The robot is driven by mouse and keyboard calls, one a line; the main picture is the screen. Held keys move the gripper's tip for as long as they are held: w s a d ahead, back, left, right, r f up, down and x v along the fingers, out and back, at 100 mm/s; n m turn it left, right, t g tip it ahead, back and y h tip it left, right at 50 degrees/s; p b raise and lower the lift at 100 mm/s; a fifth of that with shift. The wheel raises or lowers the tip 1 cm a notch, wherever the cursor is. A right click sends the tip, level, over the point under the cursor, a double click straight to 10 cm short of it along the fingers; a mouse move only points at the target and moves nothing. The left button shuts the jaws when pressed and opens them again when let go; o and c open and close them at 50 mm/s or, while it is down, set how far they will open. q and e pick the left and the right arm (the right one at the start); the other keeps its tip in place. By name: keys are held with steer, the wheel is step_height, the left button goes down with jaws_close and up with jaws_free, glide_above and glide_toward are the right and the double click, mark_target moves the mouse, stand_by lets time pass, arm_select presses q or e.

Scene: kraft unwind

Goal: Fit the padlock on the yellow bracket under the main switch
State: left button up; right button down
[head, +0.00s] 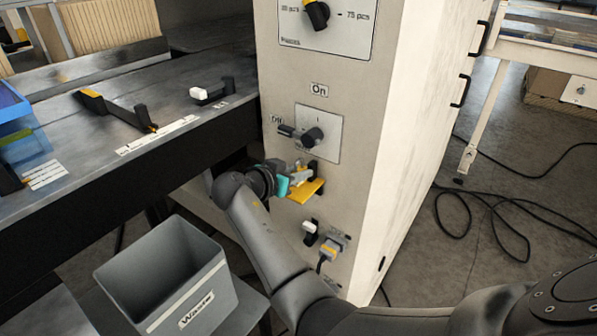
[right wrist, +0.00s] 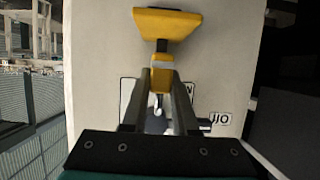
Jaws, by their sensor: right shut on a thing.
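The yellow bracket (head: 306,191) sticks out of the pale cabinet front, below the main switch (head: 312,137). It also shows at the top of the right wrist view (right wrist: 167,24). My right gripper (head: 300,177) is at the cabinet, just above the bracket and below the switch. My left gripper is not in view.
Below the bracket are a small white-and-black fitting (head: 310,231) and a grey plug (head: 333,245) with a cable. A grey waste bin (head: 170,285) stands at lower left. A dark worktable (head: 190,140) borders the cabinet's left side. Black cable (head: 470,205) lies on the floor at right.

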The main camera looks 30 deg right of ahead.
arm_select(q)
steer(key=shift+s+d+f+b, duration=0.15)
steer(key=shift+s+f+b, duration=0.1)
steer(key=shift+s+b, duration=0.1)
arm_select(e)
steer(key=shift+f, duration=0.25)
arm_select(q)
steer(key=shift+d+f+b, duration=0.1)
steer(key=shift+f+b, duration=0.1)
steer(key=shift+b, duration=0.1)
arm_select(e)
steer(key=shift+f, duration=0.3)
